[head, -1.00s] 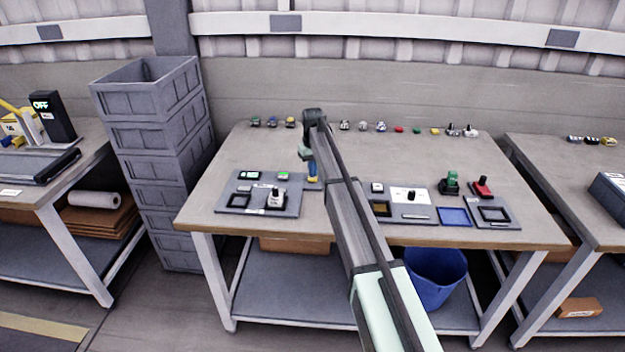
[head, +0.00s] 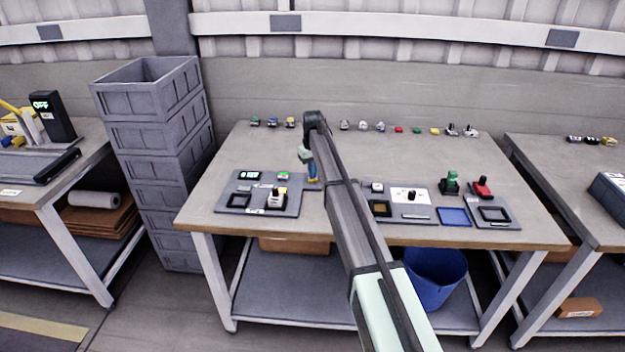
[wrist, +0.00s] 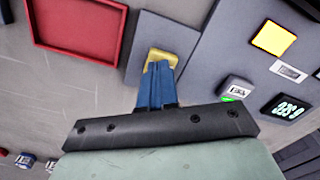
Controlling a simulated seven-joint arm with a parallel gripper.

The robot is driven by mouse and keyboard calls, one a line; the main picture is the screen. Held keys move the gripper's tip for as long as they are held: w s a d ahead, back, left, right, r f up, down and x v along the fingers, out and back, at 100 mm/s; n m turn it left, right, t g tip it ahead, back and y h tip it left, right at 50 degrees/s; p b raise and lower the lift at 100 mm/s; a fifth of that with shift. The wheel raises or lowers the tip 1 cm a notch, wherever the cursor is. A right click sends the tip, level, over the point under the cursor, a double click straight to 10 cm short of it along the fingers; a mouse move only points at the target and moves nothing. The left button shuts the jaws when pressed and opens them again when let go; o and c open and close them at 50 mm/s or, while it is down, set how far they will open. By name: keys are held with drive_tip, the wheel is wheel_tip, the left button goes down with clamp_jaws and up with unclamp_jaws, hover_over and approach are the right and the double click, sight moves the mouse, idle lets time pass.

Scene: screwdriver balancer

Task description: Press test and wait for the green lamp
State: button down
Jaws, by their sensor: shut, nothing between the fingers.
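My gripper (wrist: 155,92) is shut and empty, its blue fingers pointing down at a yellow piece on a narrow grey plate (wrist: 141,75). I cannot tell whether the fingertips touch it. In the head view my gripper (head: 312,180) is just right of the dark test panel (head: 233,203). A square lamp (wrist: 273,38) on the panel shines yellow. Near it are a grey block (wrist: 235,88) with a green glow at its edge and a lit digital display (wrist: 287,107). The display also shows in the head view (head: 249,175). A white unit with a black knob (head: 275,200) stands on the panel.
A red-rimmed tray (wrist: 35,30) lies beside the plate in the wrist view. Right of my arm are a panel with a knob (head: 410,195), a blue tray (head: 454,216) and green and red pieces. Several small parts line the table's back. Grey crates (head: 155,110) stand left.

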drive_tip(key=shift+r, duration=3.5)
wheel_tip(320, 180, up, 6)
